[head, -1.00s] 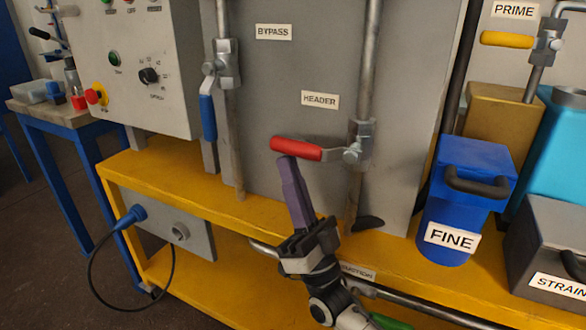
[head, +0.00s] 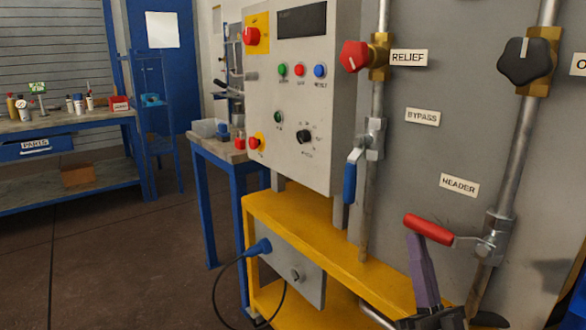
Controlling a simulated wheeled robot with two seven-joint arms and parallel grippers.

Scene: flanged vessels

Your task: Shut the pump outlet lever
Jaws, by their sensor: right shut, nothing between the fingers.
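No label in view reads pump outlet in full. A red-handled lever (head: 428,229) sticks out to the left from its pipe valve, below the HEADER label (head: 459,185). A blue-handled lever (head: 350,184) hangs down under the BYPASS label (head: 422,117). My right gripper (head: 418,240) is shut and empty, its purple fingers pointing up with their tips at the red handle; I cannot tell if they touch it. Its wrist is cut off by the bottom edge. My left gripper is not in view.
A red knob (head: 354,56) sits by the RELIEF label (head: 409,58). A black knob (head: 525,62) is at the upper right, beside a cut-off label starting with O. A control box (head: 290,105) stands above the yellow bench (head: 300,228). Open floor (head: 110,245) lies left.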

